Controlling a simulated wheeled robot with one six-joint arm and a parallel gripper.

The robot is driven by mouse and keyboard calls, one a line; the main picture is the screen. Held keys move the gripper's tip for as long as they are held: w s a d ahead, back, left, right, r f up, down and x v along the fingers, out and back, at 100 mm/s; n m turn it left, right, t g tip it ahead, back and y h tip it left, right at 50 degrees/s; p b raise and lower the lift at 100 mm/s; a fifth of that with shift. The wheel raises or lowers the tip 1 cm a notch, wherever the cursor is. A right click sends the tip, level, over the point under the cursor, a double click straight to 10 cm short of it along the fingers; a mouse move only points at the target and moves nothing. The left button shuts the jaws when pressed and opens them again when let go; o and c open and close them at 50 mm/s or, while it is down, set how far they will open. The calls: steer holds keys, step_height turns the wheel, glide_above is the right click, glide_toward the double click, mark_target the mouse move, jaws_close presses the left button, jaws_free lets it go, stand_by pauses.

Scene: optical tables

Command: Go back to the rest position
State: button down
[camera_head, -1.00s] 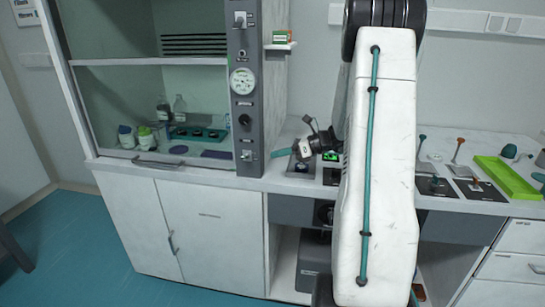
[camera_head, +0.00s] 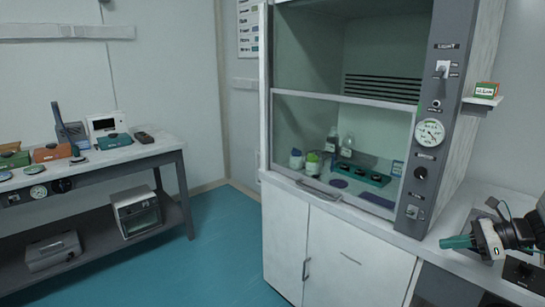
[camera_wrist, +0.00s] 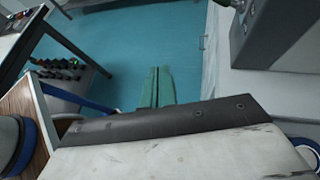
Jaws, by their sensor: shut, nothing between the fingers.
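My gripper (camera_head: 458,242) is at the right edge of the head view, in front of the bench right of the fume hood. Its teal fingers are together, point left, and hold nothing. In the wrist view the closed fingers (camera_wrist: 158,88) point away over the blue floor (camera_wrist: 130,40). Most of my arm is out of the head view.
The fume hood (camera_head: 345,235) stands right of centre, with bottles and a teal tray (camera_head: 362,174) inside. A side table (camera_head: 110,157) with instruments stands at the left. Open blue floor (camera_head: 215,245) lies between them. A small box (camera_head: 485,89) sits on a shelf.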

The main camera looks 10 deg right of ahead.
steer(key=s+a+r+n+g+h, duration=0.3)
steer(key=s+a+r+n+h, duration=0.2)
steer(key=s+a+n, duration=0.6)
steer(key=s+a+r+n+g+h, duration=0.3)
steer(key=s+a+r+n, duration=0.5)
steer(key=s+a+n, duration=0.3)
steer(key=a+n+h, duration=0.1)
steer(key=a+n, duration=0.2)
steer(key=a, duration=0.2)
steer(key=shift+n+h, duration=0.4)
